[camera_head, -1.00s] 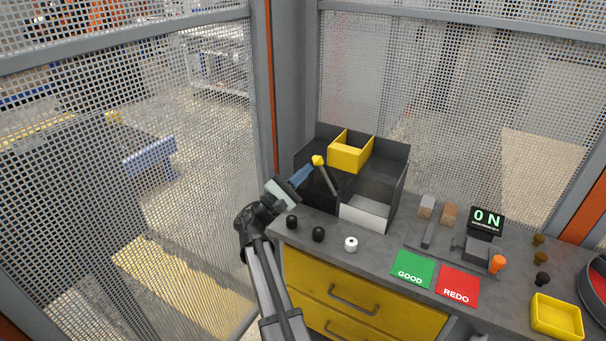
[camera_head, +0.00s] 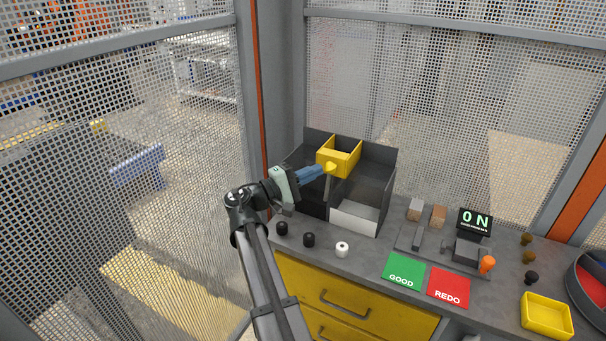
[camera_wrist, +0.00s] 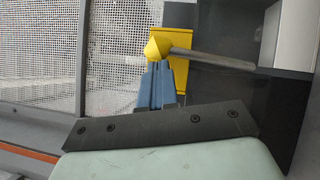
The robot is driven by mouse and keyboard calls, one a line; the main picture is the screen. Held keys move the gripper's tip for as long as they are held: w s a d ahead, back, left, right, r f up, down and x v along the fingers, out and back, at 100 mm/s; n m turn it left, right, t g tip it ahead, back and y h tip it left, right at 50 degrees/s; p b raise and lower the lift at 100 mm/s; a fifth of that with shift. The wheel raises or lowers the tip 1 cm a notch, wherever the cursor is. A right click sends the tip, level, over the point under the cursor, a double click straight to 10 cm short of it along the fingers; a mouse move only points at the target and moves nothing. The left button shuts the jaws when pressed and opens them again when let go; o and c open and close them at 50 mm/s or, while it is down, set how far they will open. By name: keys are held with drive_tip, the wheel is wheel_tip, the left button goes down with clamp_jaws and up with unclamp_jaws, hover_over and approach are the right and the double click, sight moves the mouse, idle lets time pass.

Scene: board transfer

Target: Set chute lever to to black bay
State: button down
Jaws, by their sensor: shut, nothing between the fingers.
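The chute lever is a grey rod with a yellow knob (camera_head: 330,167). It stands nearly upright at the front of the two-bay chute box, between the dark bay (camera_head: 304,187) on the left and the white-fronted bay (camera_head: 354,220) on the right. My gripper (camera_head: 321,170) comes from the left, with blue fingers shut and empty. Its tips are at the left side of the knob. In the wrist view the knob (camera_wrist: 158,47) sits right at the fingertips (camera_wrist: 157,66); I cannot tell if they touch. Part of the dark bay is hidden behind my gripper.
A yellow hopper (camera_head: 345,158) sits atop the box, close to the knob. Two black knobs (camera_head: 308,240) and a white one (camera_head: 342,249) stand on the counter in front. Green GOOD (camera_head: 404,272) and red REDO (camera_head: 449,287) pads lie to the right. Mesh fencing surrounds the bench.

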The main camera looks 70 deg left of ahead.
drive_tip(key=m, duration=0.1)
drive_tip(key=w+d+m+g, duration=0.1)
drive_tip(key=w+d+m, duration=0.1)
drive_tip(key=shift+w+d+r+g+h, duration=0.1)
drive_tip(key=shift+d+r+g+h, duration=0.05)
drive_tip(key=shift+r+g+h, duration=0.2)
drive_tip(key=shift+w+d+f+m+g, duration=0.3)
drive_tip(key=shift+w+d+m+g, duration=0.45)
drive_tip(key=shift+m, duration=0.15)
drive_tip(key=shift+w, duration=0.1)
approach(329, 172)
drive_tip(key=s, duration=0.3)
drive_tip(key=shift+s+a, duration=0.25)
drive_tip(key=shift+s, duration=0.1)
drive_tip(key=shift+a, duration=0.1)
idle(0.3)
